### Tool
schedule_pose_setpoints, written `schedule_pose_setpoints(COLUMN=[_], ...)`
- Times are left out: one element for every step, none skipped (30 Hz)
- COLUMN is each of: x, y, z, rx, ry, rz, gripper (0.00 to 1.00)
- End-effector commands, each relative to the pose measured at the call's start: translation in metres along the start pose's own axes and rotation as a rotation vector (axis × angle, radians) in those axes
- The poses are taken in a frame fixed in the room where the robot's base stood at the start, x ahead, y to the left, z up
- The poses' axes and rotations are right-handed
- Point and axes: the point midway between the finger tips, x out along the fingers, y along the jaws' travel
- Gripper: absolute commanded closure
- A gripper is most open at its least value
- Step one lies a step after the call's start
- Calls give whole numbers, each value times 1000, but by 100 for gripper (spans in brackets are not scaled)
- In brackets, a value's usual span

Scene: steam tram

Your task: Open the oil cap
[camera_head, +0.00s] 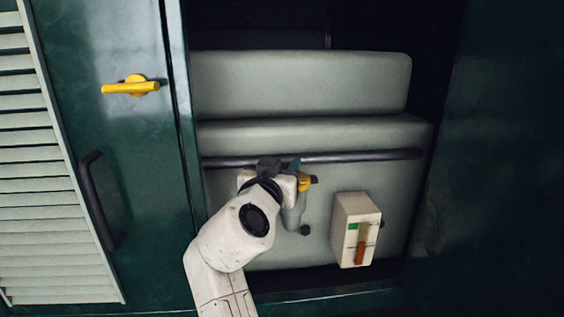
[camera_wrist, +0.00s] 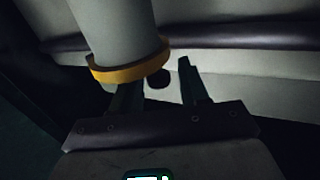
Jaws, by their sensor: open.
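A yellow cap-like part (camera_head: 307,181), which may be the oil cap, shows just right of my gripper (camera_head: 290,172) in the head view. In the wrist view a yellow ring (camera_wrist: 130,68) circles the end of a thick pale grey pipe (camera_wrist: 112,30). The right finger is clear of the ring. My arm hides part of the fitting in the head view.
A dark rail (camera_head: 365,155) crosses the pale panel behind my gripper. A cream box (camera_head: 345,215) with an orange-brown lever stands to the right. A green door (camera_head: 120,60) with a yellow handle (camera_head: 131,87) and dark grab bar (camera_head: 100,198) is at left.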

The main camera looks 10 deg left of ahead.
Motion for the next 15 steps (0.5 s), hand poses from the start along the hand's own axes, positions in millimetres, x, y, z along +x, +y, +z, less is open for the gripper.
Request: schedule_pose_setpoints(x=[2,2,3,3,3,3,3,3,2,2,2,2,2,2,2], y=[0,0,0,0,0,0,0,0,0,0,0,0,0,0,0], z=[0,0,0,0,0,0,0,0,0,0,0,0,0,0,0], rx=[0,0,0,0,0,0,0,0,0,0,0,0,0,0,0], ry=[0,-1,-1,-1,0,0,0,0,0,0,0,0,0,0,0], rz=[1,1,1,0,0,0,0,0,0,0,0,0,0,0,0], gripper=[56,56,56,56,56,56,56,56,56,58,61,65,68,71,75])
